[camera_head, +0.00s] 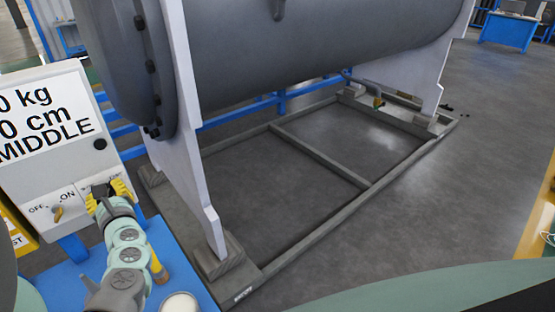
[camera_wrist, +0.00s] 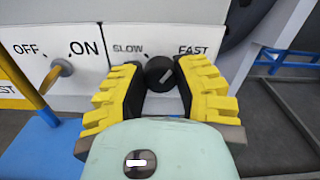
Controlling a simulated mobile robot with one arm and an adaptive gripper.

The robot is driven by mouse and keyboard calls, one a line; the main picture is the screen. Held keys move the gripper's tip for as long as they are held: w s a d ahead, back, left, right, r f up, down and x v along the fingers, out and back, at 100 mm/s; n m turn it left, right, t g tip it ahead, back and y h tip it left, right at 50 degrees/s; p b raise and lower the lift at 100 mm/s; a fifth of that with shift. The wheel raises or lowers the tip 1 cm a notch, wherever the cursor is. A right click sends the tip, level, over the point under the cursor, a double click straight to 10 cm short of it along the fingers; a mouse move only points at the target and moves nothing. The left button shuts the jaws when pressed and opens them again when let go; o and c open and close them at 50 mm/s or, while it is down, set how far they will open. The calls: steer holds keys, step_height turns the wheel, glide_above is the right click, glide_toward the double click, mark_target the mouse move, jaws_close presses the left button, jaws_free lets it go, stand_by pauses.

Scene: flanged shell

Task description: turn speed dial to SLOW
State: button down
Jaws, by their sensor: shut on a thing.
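The speed dial (camera_wrist: 160,74) is a round black knob on the white panel, between the words SLOW on its left and FAST on its right. A pale line on its face slants up to the right, toward the FAST side. My gripper (camera_wrist: 157,82), with black fingers and yellow ribbed pads, is shut on the dial from both sides. In the head view my gripper (camera_head: 108,194) is at the panel's lower right and mostly hides the dial and its labels.
A toggle switch (camera_wrist: 62,68) with OFF and ON labels sits left of the dial; it also shows in the head view (camera_head: 58,212). The white control box (camera_head: 45,150) stands beside a large grey flanged shell (camera_head: 300,50) on pale supports. Open floor lies to the right.

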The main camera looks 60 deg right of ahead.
steer(key=shift+a+f+n+b, duration=0.1)
steer(key=shift+f+n+b, duration=0.05)
steer(key=shift+n+b, duration=3.3)
steer(key=shift+a+f+n+b, duration=0.15)
steer(key=shift+n+b, duration=2.3)
steer(key=shift+n, duration=2)
steer(key=c, duration=0.6)
jaws_free()
steer(key=shift+w+d+r, duration=0.1)
steer(key=shift+c, duration=0.2)
